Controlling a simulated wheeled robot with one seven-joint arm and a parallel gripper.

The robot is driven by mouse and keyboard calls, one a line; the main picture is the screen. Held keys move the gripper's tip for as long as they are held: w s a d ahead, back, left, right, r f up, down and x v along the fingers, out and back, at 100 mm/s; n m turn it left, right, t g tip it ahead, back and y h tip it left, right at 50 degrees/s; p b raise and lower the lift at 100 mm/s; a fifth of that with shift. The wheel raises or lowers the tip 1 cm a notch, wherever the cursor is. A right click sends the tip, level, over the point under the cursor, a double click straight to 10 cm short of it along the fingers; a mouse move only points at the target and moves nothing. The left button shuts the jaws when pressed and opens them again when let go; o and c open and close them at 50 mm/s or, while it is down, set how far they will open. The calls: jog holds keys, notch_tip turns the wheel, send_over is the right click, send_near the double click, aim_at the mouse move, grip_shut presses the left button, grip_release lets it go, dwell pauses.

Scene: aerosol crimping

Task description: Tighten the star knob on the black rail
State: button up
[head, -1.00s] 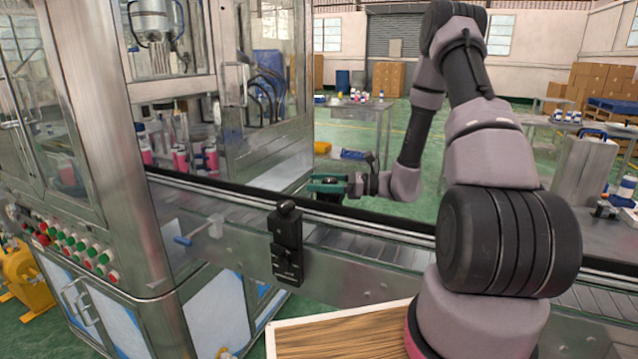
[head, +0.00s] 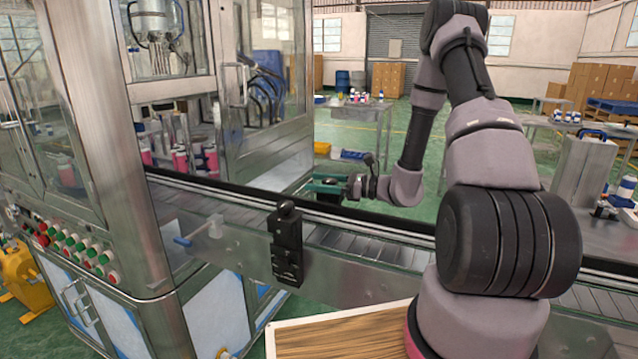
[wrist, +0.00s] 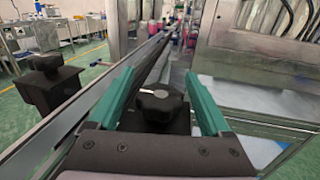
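The black star knob (wrist: 160,104) sits on a dark block in the wrist view, with a pale mark on its top. My gripper (wrist: 159,76) is open, its two green fingers on either side of the knob. Gaps show between the knob and both fingers. In the head view my gripper (head: 326,185) is over the far side of the conveyor, where a dark shape between the fingers is too small to make out. The black rail (head: 395,224) runs along the conveyor's far edge.
A black clamp block (head: 287,247) with its own knob is on the conveyor's near side; it also shows at left in the wrist view (wrist: 48,82). The glass-walled machine (head: 105,150) stands left. A wooden-topped surface (head: 340,335) is in front.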

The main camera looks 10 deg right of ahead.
jog(key=v, duration=1)
jog(key=shift+s+d, duration=0.2)
jog(key=shift+d, duration=0.15)
jog(key=s+a+r+n+g+h, duration=0.6)
jog(key=s+r+n+g, duration=0.2)
jog(key=s+r+n, duration=0.35)
jog(key=s+d+r+n+t+h, duration=0.2)
jog(key=s+r+n+t+h, duration=0.1)
jog(key=r, duration=0.4)
jog(key=s+d+r+n+t+h, duration=0.2)
jog(key=s+r+n+t+h, duration=0.2)
jog(key=r, duration=0.3)
jog(key=shift+s+r+h, duration=0.3)
jog(key=shift+s+h, duration=0.3)
jog(key=shift+s, duration=0.15)
jog(key=shift+n, duration=0.25)
